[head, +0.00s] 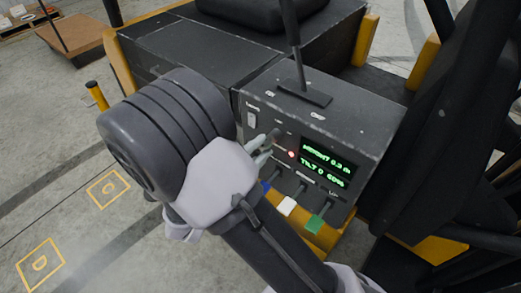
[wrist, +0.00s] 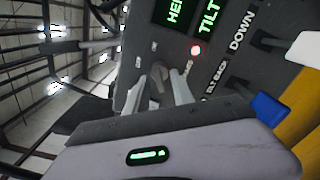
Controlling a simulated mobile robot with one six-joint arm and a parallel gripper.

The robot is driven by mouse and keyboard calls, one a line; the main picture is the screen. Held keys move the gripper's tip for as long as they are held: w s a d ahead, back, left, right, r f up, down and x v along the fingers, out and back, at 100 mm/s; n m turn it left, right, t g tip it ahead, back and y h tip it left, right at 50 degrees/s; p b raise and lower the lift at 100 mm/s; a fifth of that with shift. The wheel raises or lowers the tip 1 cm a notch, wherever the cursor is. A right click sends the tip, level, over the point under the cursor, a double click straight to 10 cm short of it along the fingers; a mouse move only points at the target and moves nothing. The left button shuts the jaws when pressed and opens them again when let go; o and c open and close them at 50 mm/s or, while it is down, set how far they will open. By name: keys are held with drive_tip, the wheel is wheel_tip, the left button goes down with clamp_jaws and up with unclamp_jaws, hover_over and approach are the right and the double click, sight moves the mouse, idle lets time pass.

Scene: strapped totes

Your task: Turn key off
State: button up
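The key switch (head: 276,134) is on the front face of the dark console, left of the green display. In the wrist view the grey key (wrist: 158,76) sits between my fingertips. My gripper (head: 262,150) is right at the key from the lower left, and its fingers also show in the wrist view (wrist: 162,92). The fingers are apart, one on each side of the key. I cannot tell whether they press on it. A red light (head: 291,154) glows beside the key, and it also shows in the wrist view (wrist: 196,50).
The display (head: 326,164) shows height and tilt in green. Below it are blue, white (head: 287,206) and green (head: 316,224) levers, close under my gripper. A white rocker switch (head: 252,119) is left of the key. A black lever (head: 296,60) rises from the console top.

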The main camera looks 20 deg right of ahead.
drive_tip(key=shift+w+d, duration=0.1)
clamp_jaws()
drive_tip(key=shift+r+n+p, duration=0.15)
drive_tip(key=shift+n+p, duration=0.15)
drive_tip(key=shift+p, duration=0.2)
drive_tip(key=shift+r+n+p, duration=0.1)
drive_tip(key=shift+n+p, duration=0.5)
drive_tip(key=shift+p, duration=0.2)
drive_tip(key=n+p, duration=0.3)
drive_tip(key=shift+n+p, duration=0.3)
drive_tip(key=shift+p, duration=0.1)
drive_tip(key=n+p, duration=0.3)
drive_tip(key=n, duration=0.1)
drive_tip(key=shift+f+n+p, duration=0.2)
drive_tip(key=shift+n+p, duration=0.8)
drive_tip(key=shift+n, duration=0.2)
